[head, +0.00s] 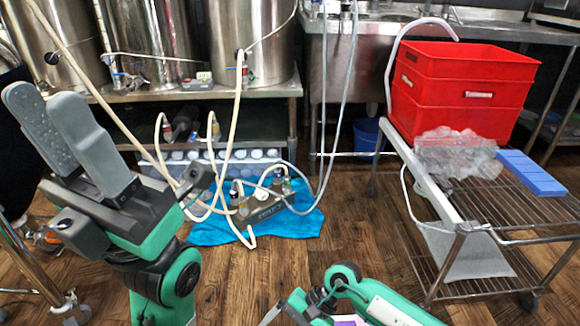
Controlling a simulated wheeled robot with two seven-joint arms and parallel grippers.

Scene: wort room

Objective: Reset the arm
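My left gripper (45,97) is raised at the left of the head view, its two grey fingers pointing up and to the left. The fingers stand apart with a gap between them, and nothing is held. My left arm's green and black wrist is below it. My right arm (343,280) is folded low at the bottom edge, green, black and white.
Steel tanks (252,40) stand on a metal bench behind. A pump with pale hoses (265,203) sits on a blue cloth (212,232). A wire cart (485,215) at the right holds red crates (455,92) and a blue block (531,172). Wooden floor shows between.

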